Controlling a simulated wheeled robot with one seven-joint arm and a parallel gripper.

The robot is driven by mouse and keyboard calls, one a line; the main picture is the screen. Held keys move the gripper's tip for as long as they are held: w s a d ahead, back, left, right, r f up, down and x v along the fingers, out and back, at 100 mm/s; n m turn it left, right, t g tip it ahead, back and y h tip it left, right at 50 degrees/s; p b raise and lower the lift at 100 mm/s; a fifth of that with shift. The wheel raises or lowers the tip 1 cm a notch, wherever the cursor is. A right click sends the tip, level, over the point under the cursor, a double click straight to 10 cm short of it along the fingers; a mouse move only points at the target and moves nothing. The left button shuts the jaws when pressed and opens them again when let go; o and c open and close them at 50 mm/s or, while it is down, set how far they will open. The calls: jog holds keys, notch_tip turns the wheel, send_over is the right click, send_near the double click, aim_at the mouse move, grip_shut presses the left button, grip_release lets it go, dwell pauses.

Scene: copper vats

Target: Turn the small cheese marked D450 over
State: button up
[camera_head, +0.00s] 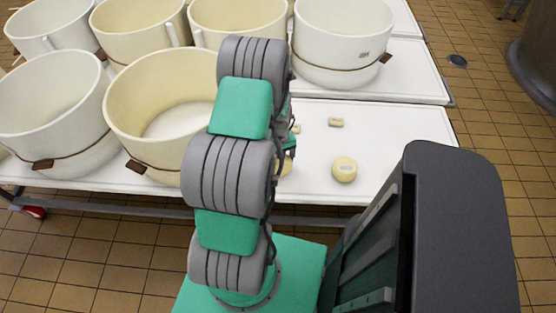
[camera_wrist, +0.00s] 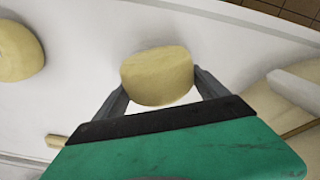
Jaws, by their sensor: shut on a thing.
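My gripper (camera_wrist: 161,95) is shut on a small pale yellow cheese (camera_wrist: 157,75), with one finger at each side of it. No mark can be read on the held cheese, and I cannot tell whether it touches the table. In the head view my arm hides the gripper; a sliver of a cheese (camera_head: 288,165) shows beside the arm. Another small round cheese (camera_head: 345,169) lies flat on the white table to the right, with a pale label on top too small to read. A cheese also shows at the left edge of the wrist view (camera_wrist: 18,52).
The white table (camera_head: 400,150) has free room around the right-hand cheese. A small tan block (camera_head: 336,122) lies farther back. Large cream vats (camera_head: 345,45) stand behind, and another vat (camera_head: 160,115) stands left of my arm. A second small block (camera_wrist: 56,141) shows in the wrist view.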

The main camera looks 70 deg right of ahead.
jog(key=shift+f, duration=0.15)
jog(key=o, duration=1.8)
jog(key=shift+c, duration=0.2)
notch_tip(320, 180, up, 8)
jog(key=shift+f, duration=0.15)
jog(key=shift+s, duration=0.1)
